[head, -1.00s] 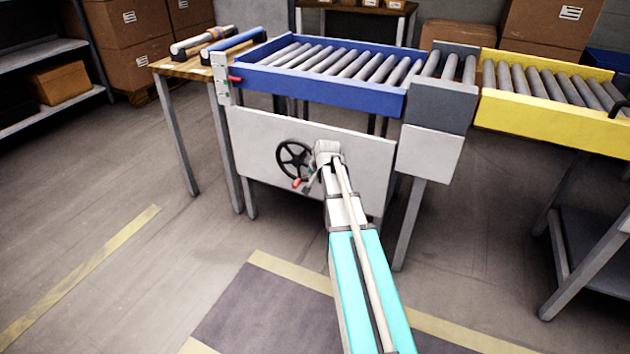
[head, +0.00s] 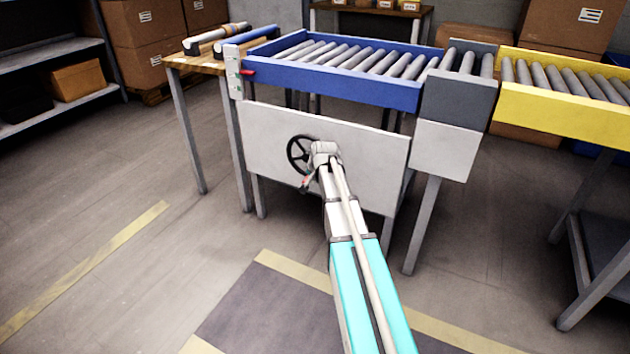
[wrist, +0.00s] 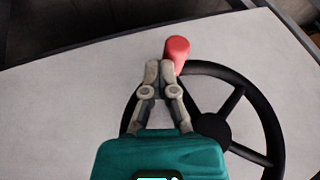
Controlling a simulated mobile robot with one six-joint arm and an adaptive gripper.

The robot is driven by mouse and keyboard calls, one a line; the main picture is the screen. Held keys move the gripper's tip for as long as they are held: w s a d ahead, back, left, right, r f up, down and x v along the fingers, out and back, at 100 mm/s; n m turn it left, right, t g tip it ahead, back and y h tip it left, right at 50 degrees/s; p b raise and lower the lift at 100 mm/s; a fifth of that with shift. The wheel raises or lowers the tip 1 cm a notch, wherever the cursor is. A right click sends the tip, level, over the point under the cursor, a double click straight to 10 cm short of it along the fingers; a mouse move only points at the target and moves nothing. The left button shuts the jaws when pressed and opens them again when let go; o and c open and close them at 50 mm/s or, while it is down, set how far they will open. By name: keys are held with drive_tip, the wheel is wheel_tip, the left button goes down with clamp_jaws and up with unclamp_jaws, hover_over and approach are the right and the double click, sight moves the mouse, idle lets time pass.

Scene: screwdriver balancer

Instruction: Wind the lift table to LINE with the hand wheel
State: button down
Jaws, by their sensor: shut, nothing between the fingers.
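The lift table is a blue roller bed (head: 345,82) above a light grey front panel (head: 375,165). A red pointer (head: 248,72) shows at its left end beside a pale plate (head: 234,72); the markings are too small to read. The black hand wheel (head: 292,156) is on the panel, partly hidden by my arm. In the wrist view the wheel (wrist: 272,130) fills the right side, and its red knob (wrist: 178,48) stands at the rim. My gripper (wrist: 160,68) is shut and empty, its tips overlapping the knob's lower left; I cannot tell whether they touch it.
A grey roller section (head: 458,85) and yellow conveyor (head: 560,110) stand right of the table. A wooden bench (head: 188,64) adjoins on the left. Shelves (head: 60,50) and boxes (head: 150,45) stand behind. The floor at front left is clear.

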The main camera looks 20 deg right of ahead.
drive_tip(key=shift+w+a, duration=0.1)
drive_tip(key=shift+w+a+f, duration=0.25)
drive_tip(key=shift+w+a, duration=0.05)
drive_tip(key=shift+w, duration=0.1)
idle(0.3)
drive_tip(key=s+d+r+p, duration=0.3)
drive_tip(key=s+r+p, duration=0.5)
drive_tip(key=s+r, duration=0.1)
idle(0.7)
drive_tip(key=shift+f, duration=0.1)
